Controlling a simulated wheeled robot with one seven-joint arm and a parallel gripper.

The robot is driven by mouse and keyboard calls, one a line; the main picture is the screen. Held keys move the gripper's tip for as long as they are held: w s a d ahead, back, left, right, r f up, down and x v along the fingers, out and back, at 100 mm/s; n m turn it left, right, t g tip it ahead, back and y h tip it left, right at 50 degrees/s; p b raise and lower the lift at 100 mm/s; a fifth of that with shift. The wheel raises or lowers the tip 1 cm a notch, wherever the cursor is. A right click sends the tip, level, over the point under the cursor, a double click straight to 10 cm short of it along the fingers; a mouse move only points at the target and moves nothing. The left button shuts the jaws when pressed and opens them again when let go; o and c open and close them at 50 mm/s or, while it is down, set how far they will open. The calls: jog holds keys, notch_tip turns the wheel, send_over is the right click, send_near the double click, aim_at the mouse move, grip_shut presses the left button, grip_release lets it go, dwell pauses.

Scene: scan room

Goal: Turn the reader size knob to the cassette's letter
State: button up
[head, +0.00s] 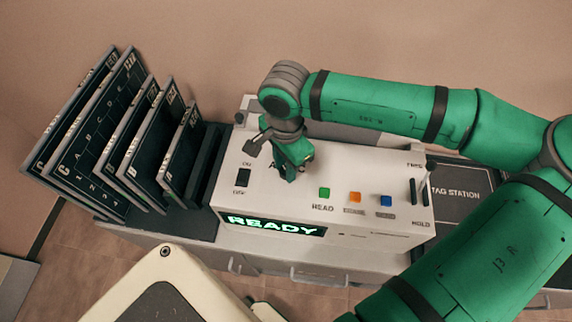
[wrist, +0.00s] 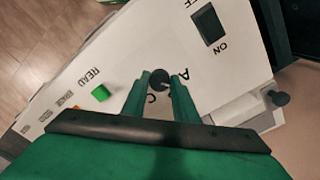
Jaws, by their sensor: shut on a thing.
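The white reader (head: 345,185) stands on the cabinet, its lit display (head: 272,226) showing READY. My gripper (head: 287,172) points down onto the left part of its top and hides the knob in the head view. In the wrist view my gripper (wrist: 162,85) is shut on the small dark size knob (wrist: 160,79). Letters A and C show on the panel beside the knob; another letter is partly covered by my fingers. I cannot tell which letter the knob points to. Several dark cassettes (head: 97,152) stand in a rack at the left, a C visible on a front one.
The reader's top has a dark on/off rocker switch (head: 243,178), a green button (head: 324,192), an orange button (head: 355,197) and a blue button (head: 386,201). Levers (head: 425,187) stand at its right end. A dark tag station pad (head: 459,195) lies to the right, partly behind my arm.

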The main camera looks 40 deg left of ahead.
jog(key=n, duration=0.2)
jog(key=shift+w+n, duration=0.1)
jog(key=shift+n, duration=1.2)
jog(key=shift+s, duration=0.2)
jog(key=o, duration=1.1)
jog(key=shift+c, duration=0.2)
jog(key=shift+w, duration=0.1)
notch_tip(320, 180, up, 11)
jog(key=shift+f, duration=0.1)
